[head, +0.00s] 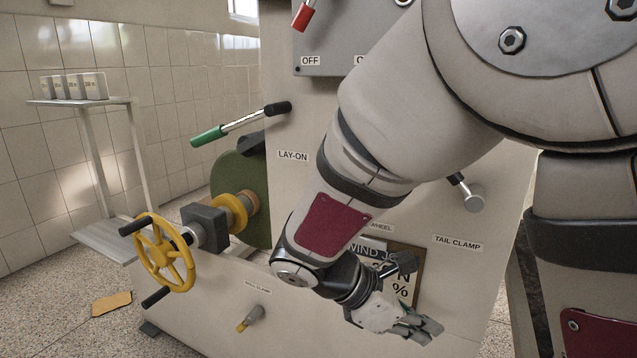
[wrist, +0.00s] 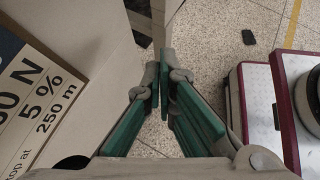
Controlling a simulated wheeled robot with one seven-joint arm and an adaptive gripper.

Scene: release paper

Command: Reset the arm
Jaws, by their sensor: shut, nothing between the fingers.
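My arm reaches across the front of a beige machine (head: 290,200) in the head view. My gripper (head: 432,330) is low at the machine's front, just below a framed sign (head: 405,282) that the wrist partly hides. In the wrist view my gripper (wrist: 160,72) has its green-padded fingers brought together at the tips, with nothing held. The sign's printed face (wrist: 35,100) shows at the left of the wrist view, apart from the fingers.
The machine carries a yellow handwheel (head: 165,253), a green-handled lever (head: 210,136), a red-handled lever (head: 303,16) and a tail clamp lever (head: 470,194). A shelf (head: 105,165) with several small boxes stands at left. Speckled floor (wrist: 215,45) lies beyond the fingers.

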